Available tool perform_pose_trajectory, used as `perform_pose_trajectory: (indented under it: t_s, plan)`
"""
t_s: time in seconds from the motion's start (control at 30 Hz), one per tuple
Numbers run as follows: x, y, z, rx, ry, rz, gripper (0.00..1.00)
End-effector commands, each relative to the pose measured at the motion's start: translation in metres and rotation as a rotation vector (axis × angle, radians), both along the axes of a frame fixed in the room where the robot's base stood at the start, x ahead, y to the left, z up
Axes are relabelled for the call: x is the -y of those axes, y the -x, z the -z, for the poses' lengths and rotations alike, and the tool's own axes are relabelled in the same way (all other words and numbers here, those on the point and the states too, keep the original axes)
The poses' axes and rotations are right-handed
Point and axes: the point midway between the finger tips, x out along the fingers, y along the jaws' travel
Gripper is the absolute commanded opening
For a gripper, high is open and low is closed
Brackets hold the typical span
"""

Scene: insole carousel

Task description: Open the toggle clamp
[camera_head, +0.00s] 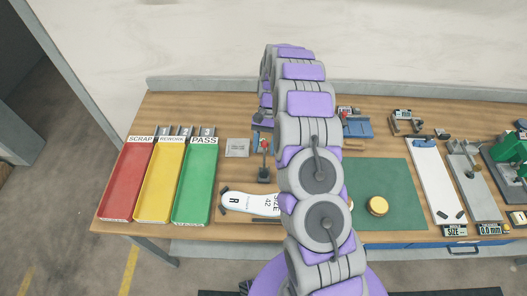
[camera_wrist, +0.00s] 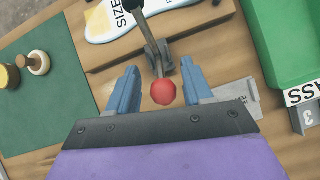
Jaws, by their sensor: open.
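The toggle clamp (camera_head: 264,172) stands at the back edge of the insole fixture, left of my arm in the head view. Its lever ends in a red ball knob (camera_wrist: 163,92), which shows in the wrist view between the two blue fingers of my gripper (camera_wrist: 160,88). The fingers are apart on either side of the knob, and I cannot tell whether either touches it. A white insole (camera_head: 247,203) marked size 42 and R lies by the clamp, partly behind my arm.
Red (camera_head: 127,180), yellow (camera_head: 160,182) and green (camera_head: 195,182) trays stand at the left. A green mat (camera_head: 385,170) with a round yellow-topped thing (camera_head: 377,206) lies right of my arm. Gauges and a green press (camera_head: 512,150) fill the right end. A grey card (camera_head: 237,148) lies behind the insole.

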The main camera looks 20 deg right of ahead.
Motion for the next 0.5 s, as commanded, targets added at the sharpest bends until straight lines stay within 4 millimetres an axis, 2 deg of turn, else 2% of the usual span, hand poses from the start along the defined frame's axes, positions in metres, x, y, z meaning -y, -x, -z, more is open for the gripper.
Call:
perform_pose_trajectory:
  t_s: [0.1,0.5]
  plan:
    - [0.006,-0.012,-0.017,0.005,0.002,0.000,0.50]
    - [0.021,-0.040,-0.062,0.004,0.002,0.001,0.50]
